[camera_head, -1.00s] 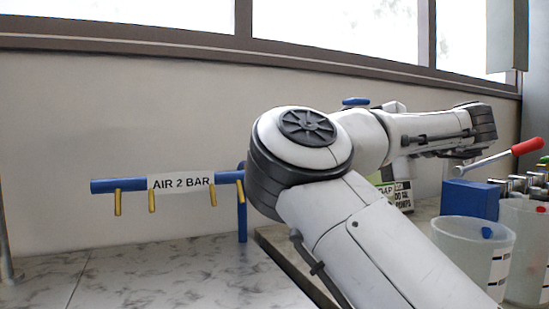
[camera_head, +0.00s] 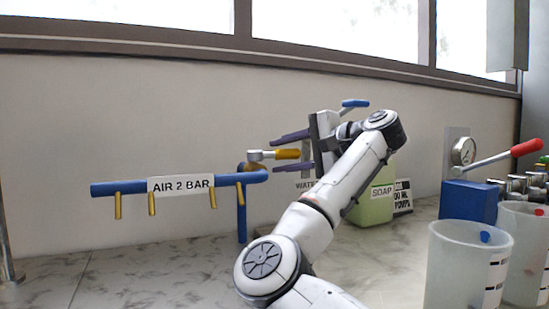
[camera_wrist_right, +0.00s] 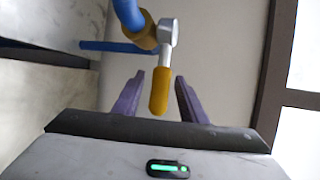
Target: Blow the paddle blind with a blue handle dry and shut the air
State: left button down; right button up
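The blue air pipe (camera_head: 110,188) carries a sign reading AIR 2 BAR and several small yellow nozzles. At its right end is the air valve with a yellow handle (camera_head: 287,154). My right gripper (camera_head: 276,146) has its two purple fingers apart, one above and one below this handle. In the right wrist view the yellow handle (camera_wrist_right: 160,92) lies between the open fingers (camera_wrist_right: 158,100), with a gap on each side. No paddle blind with a blue handle can be made out. My left gripper is out of view.
Behind my right wrist is a blue lever (camera_head: 355,103) above a partly hidden WATER sign. A green SOAP container (camera_head: 376,208) stands right of my forearm. Two translucent buckets (camera_head: 460,270) (camera_head: 525,262), a blue block (camera_head: 468,202) with a red-handled lever and a gauge (camera_head: 463,151) are at the right.

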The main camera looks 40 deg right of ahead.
jog(key=shift+x, duration=1.4)
grip_shut()
